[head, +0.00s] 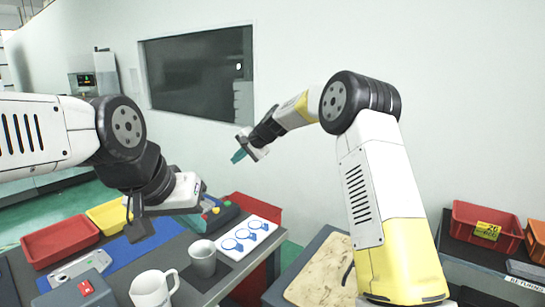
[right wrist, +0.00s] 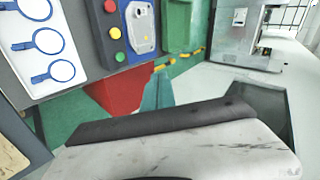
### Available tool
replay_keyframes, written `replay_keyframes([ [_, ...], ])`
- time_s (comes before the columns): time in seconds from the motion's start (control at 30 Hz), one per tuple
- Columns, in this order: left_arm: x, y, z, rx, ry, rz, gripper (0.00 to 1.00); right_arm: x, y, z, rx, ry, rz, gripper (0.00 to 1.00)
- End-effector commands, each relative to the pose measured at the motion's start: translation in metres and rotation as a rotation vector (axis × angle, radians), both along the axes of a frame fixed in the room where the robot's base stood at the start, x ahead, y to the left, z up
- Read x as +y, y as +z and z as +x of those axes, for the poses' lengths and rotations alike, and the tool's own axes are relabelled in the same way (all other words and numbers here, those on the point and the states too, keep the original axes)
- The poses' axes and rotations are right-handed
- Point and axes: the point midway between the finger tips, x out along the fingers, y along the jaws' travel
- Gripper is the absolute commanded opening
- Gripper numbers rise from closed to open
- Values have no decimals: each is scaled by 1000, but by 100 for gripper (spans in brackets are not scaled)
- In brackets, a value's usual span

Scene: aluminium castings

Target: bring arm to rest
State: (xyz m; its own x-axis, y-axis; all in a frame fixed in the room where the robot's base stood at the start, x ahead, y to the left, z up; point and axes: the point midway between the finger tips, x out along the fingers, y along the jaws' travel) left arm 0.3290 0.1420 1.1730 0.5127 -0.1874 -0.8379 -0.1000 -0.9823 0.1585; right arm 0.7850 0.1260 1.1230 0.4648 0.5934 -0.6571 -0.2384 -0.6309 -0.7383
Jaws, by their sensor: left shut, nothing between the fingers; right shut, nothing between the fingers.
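My right arm is raised in the middle of the head view, bent at a black joint. Its gripper (head: 239,156), with teal fingertips, is shut and empty in the air in front of the pale wall, clear of the table. The teal fingertips also show in the right wrist view (right wrist: 158,90), above the floor and beside a red bin. My left arm comes in from the left. Its white gripper (head: 203,187) is above the table by the button box, shut with nothing seen in it; its fingertips are hard to make out.
The grey table holds a red tray (head: 60,241), a yellow tray (head: 108,216), a blue mat (head: 125,254), a grey mug (head: 203,260), a white mug (head: 150,290) and a white board with blue outlines (head: 262,225). A red crate (head: 470,217) stands at right.

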Motion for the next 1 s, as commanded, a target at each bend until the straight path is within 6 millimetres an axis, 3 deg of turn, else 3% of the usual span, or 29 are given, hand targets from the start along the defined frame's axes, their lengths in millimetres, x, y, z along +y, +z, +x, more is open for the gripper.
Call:
replay_keyframes([
  [0.17, 0, 0, 0, 0, 0, 0, 0, -40, 47, -46, -56, 47, -95, 0],
  [0.3, 0, 0, 0, 0, 0, 0, 0, -84, 81, -104, -101, 94, -200, 0],
  [0.5, 0, 0, 0, 0, 0, 0, 0, -145, 109, -195, -152, 150, -348, 0],
  [0.73, 0, 0, 0, 0, 0, 0, 0, -207, 108, -309, -190, 205, -505, 0],
  [0.9, 0, 0, 0, 0, 0, 0, 0, -242, 86, -387, -204, 242, -608, 0],
  [1.0, 0, 0, 0, 0, 0, 0, 0, -256, 71, -421, -207, 260, -651, 0],
])
